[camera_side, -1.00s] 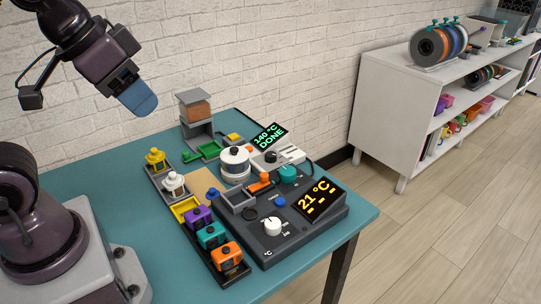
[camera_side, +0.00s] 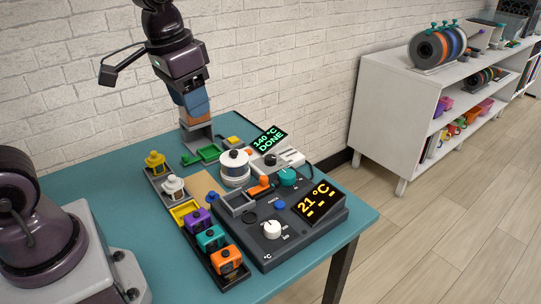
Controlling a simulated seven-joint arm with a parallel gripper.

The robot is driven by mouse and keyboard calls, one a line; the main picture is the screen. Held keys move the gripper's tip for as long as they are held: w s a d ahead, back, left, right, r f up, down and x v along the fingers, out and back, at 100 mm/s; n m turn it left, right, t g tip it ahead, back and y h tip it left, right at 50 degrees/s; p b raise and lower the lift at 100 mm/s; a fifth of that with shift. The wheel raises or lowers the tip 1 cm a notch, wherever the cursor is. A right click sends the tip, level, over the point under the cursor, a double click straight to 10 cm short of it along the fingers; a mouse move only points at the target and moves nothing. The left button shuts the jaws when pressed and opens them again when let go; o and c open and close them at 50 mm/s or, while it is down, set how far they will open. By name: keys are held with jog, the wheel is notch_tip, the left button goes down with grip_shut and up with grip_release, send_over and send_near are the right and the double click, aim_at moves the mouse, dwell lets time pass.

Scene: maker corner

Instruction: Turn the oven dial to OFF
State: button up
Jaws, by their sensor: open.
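A dark control unit (camera_side: 315,236) stands at the front right of the table with a lit display (camera_side: 318,203) reading 21 °C. A white dial (camera_side: 272,230) sits on its front part, with small marks around it. A teal knob (camera_side: 288,177) is at its back edge. I cannot tell which is the oven dial, and the mark settings are too small to read.
A second display (camera_side: 269,138) reads 140 °C DONE. A white round pot (camera_side: 235,165), an orange lever (camera_side: 260,186) and a grey tray (camera_side: 238,204) crowd the middle. A rack of colored pieces (camera_side: 222,262) lines the left side. The table's (camera_side: 90,180) left part is bare.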

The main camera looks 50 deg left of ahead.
jog(key=w+a+f+m+g, duration=0.1)
jog(key=w+a+f, duration=0.15)
jog(key=w, duration=0.35)
jog(key=w+a+f+m+g, duration=0.1)
jog(key=w+a+f+m, duration=0.1)
jog(key=w+f, duration=0.3)
jog(key=m, duration=0.9)
send_over(271, 157)
notch_tip(271, 157, down, 8)
notch_tip(271, 157, down, 12)
jog(key=shift+f, duration=0.25)
jog(key=c, duration=0.6)
